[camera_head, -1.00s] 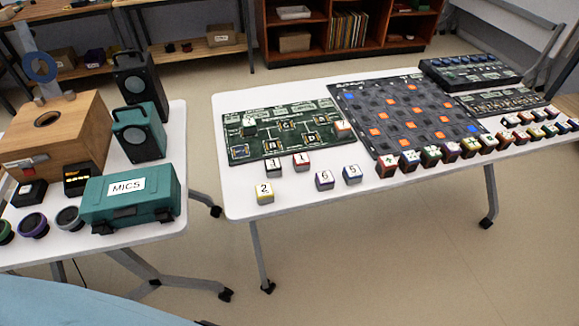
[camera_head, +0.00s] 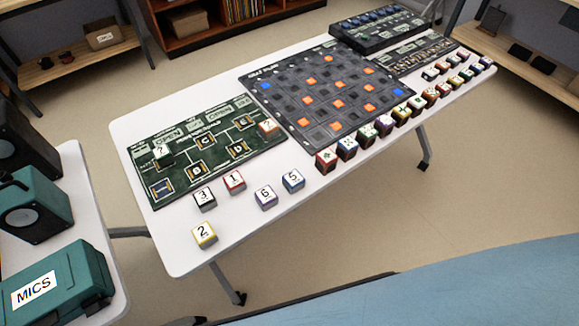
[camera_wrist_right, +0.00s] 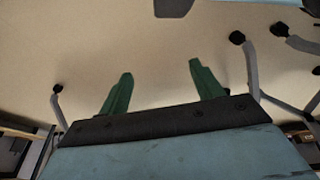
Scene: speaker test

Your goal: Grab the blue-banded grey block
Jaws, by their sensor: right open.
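The blue-banded grey block (camera_head: 293,181), with a 5 on its white top, sits on the white table near its front edge. It is just right of the purple-banded 6 block (camera_head: 266,197). My right gripper (camera_wrist_right: 160,70) shows in the right wrist view with two green fingers spread apart and nothing between them. Only the floor and table legs lie beyond its fingers. My right gripper's fingers do not show in the head view, and the block does not show in the wrist view. My left gripper is in no view.
Blocks 1 (camera_head: 234,181), 3 (camera_head: 204,199) and 2 (camera_head: 204,235) stand nearby. A green circuit board (camera_head: 180,135), a dark grid board (camera_head: 255,83) and a row of coloured cubes (camera_head: 347,149) share the table. A teal MICS case (camera_head: 85,266) is on a second table at left.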

